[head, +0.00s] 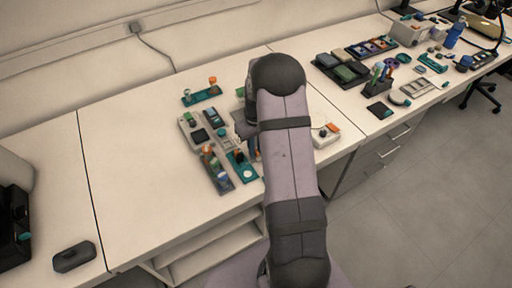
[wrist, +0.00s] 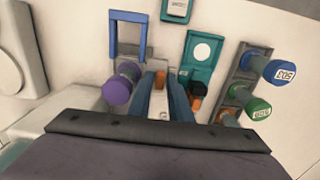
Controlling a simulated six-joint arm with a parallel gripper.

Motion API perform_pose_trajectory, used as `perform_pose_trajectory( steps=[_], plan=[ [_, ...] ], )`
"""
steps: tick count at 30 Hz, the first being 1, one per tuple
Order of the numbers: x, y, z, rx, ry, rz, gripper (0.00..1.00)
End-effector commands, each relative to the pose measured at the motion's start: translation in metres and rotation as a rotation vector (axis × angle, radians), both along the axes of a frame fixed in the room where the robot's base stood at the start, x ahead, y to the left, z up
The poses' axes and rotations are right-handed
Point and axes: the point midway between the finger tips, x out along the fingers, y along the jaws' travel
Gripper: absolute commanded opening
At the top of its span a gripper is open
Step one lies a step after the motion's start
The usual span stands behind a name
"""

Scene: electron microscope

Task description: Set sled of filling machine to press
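In the wrist view the two blue-grey fingers of my gripper (wrist: 161,92) reach forward from its dark body, apart, with a narrow pale piece (wrist: 161,100) between them. I cannot tell whether they press on it. A blue square frame (wrist: 127,17) stands ahead to the left, with a purple round knob (wrist: 118,90) below it. In the head view this equipment (head: 205,133) is on the bench, and my arm mostly hides the gripper. I cannot tell which part is the sled.
A grey rack (wrist: 241,83) with blue and green labelled caps stands to the right in the wrist view. In the head view a teal holder (head: 202,95) sits behind, and a white box (head: 325,135) right of my arm. The bench at left is largely clear.

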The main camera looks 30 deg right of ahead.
Motion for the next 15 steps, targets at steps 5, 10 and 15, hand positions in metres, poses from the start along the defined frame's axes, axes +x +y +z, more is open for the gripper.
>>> perform_pose_trajectory(
  steps=[5,10,15],
  plan=[
    [0.0001,-0.0001,0.0001,0.000,0.000,0.000,0.08],
    [0.0002,-0.0001,0.0003,0.000,0.000,0.000,0.00],
    [0.0057,-0.0005,0.0001,-0.001,-0.002,0.001,0.00]
  ],
)
